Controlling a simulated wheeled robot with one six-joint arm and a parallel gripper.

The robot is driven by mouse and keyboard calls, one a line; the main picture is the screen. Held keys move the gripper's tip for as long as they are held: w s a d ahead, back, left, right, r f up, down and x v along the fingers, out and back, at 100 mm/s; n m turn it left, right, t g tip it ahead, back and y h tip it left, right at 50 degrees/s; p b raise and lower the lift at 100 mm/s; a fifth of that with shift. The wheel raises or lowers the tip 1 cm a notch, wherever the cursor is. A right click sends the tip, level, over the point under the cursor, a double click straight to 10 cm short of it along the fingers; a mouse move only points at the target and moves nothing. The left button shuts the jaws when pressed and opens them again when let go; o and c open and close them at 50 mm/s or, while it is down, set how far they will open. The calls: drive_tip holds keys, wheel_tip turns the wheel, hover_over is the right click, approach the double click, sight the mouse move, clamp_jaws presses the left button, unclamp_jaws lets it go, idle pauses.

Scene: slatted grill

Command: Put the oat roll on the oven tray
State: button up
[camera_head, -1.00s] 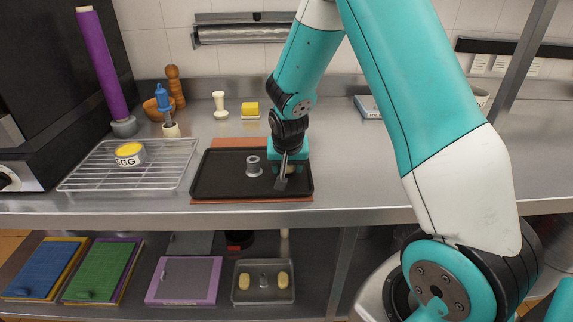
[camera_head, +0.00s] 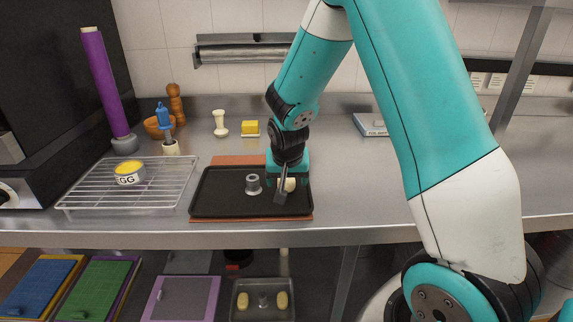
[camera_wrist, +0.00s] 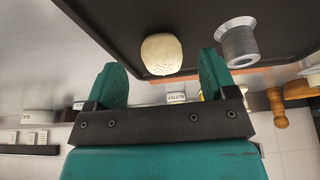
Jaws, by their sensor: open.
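The oat roll (camera_head: 290,185) is a pale, rounded roll lying on the right part of the black oven tray (camera_head: 222,207). In the wrist view the roll (camera_wrist: 161,54) sits on the dark tray surface (camera_wrist: 110,22), just beyond and between the fingertips. My gripper (camera_head: 286,190) is over the tray's right side. In the wrist view my gripper (camera_wrist: 160,72) is open, its teal fingers apart with clear gaps on both sides of the roll. One finger partly hides the roll in the head view.
A grey metal cylinder (camera_head: 253,184) stands on the tray, left of the roll. A wire rack (camera_head: 95,190) with a yellow-topped tin (camera_head: 130,173) is to the left. Below, a metal tray (camera_head: 262,314) holds two rolls.

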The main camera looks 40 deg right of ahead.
drive_tip(key=v, duration=0.9)
drive_tip(key=s+a+r+n+g+y, duration=0.2)
drive_tip(key=s+a+r+n+y, duration=0.1)
drive_tip(key=s+a+n, duration=0.4)
drive_tip(key=s+a+r+n+g+y, duration=0.1)
drive_tip(key=s+a+r+n+y, duration=0.2)
drive_tip(key=s+a+n, duration=0.4)
drive_tip(key=s+a+r, duration=0.1)
drive_tip(key=s+a, duration=0.5)
drive_tip(key=s, duration=0.3)
drive_tip(key=shift+a+g+y, duration=0.15)
drive_tip(key=shift+g+y, duration=0.25)
drive_tip(key=shift+w, duration=0.1)
